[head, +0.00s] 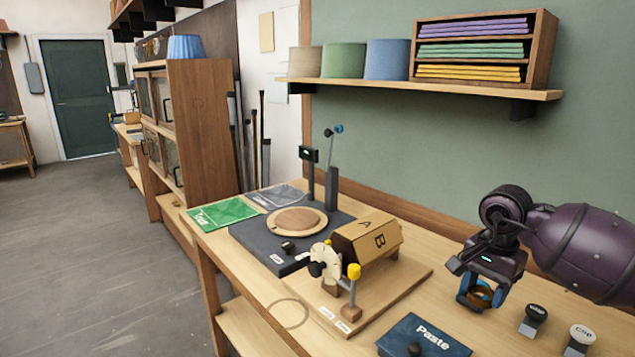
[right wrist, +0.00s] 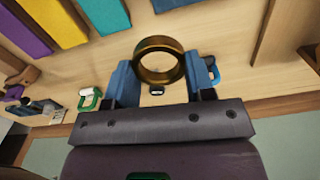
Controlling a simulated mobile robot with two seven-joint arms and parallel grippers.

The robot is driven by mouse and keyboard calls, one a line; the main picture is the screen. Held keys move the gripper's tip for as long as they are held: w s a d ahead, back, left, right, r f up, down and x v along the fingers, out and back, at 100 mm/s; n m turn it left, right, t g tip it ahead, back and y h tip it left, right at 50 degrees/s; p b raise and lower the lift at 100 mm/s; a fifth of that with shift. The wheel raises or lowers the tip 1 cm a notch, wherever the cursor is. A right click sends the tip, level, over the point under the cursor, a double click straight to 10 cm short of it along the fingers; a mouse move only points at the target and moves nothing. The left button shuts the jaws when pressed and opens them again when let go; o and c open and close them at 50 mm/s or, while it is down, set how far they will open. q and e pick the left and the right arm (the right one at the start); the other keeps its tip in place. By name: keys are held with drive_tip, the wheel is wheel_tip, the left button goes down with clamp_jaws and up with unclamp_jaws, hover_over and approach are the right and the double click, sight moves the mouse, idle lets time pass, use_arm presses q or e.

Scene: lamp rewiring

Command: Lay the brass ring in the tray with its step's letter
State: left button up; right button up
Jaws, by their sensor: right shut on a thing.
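The brass ring (right wrist: 160,43) is held between the two blue fingers of my right gripper (right wrist: 165,85) in the right wrist view. In the head view my right gripper (head: 482,295) is shut on the ring (head: 482,291), over the right part of the workbench. I cannot tell the exact gap beneath the ring. No lettered tray can be made out clearly. My left gripper is not in view.
The drum's wooden board lies left of my gripper. Purple, yellow and blue pieces (right wrist: 62,22) show in the wrist view.

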drive_tip(key=s+a+f+n, duration=0.7)
drive_tip(key=s+a+n, duration=0.3)
drive_tip(key=n, duration=0.1)
drive_tip(key=shift+f, duration=0.35)
drive_tip(key=shift+a+f, duration=0.1)
drive_tip(key=shift+a, duration=0.05)
drive_tip(key=shift+d, duration=0.2)
